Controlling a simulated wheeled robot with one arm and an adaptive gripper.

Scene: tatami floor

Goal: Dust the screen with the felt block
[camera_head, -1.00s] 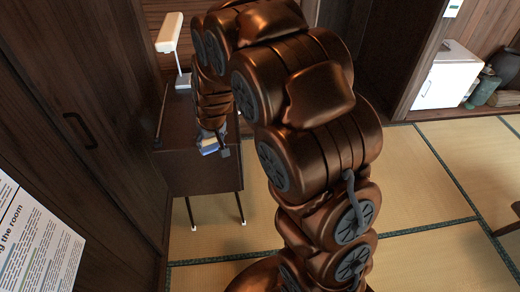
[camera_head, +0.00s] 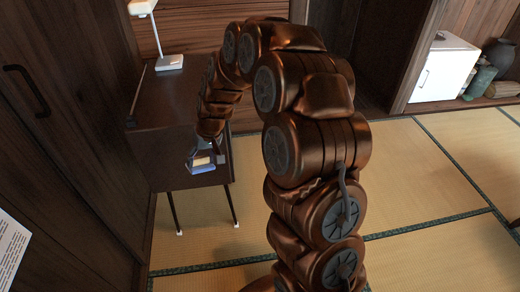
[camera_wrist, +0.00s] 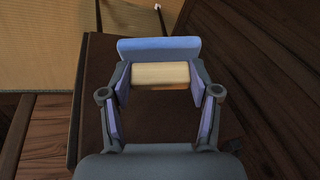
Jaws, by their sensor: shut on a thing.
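The felt block, a pale wood-coloured bar (camera_wrist: 160,75) with a blue pad (camera_wrist: 158,48) along its far side, sits between the fingers of my gripper (camera_wrist: 159,82) in the wrist view. My gripper is shut on the bar by its two ends. In the head view my gripper (camera_head: 202,155) and the block (camera_head: 203,163) are small, in front of the upper front face of a dark brown desk or cabinet on thin legs (camera_head: 150,165). Whether the pad touches that face I cannot tell. No separate screen can be made out in either view.
A white desk lamp (camera_head: 169,62) stands on the brown desk. A tall dark wooden door with a handle (camera_head: 25,90) is at the left. A white cabinet (camera_head: 443,70) and dark vases (camera_head: 497,55) stand at the back right. The tatami floor (camera_head: 420,200) is clear on the right.

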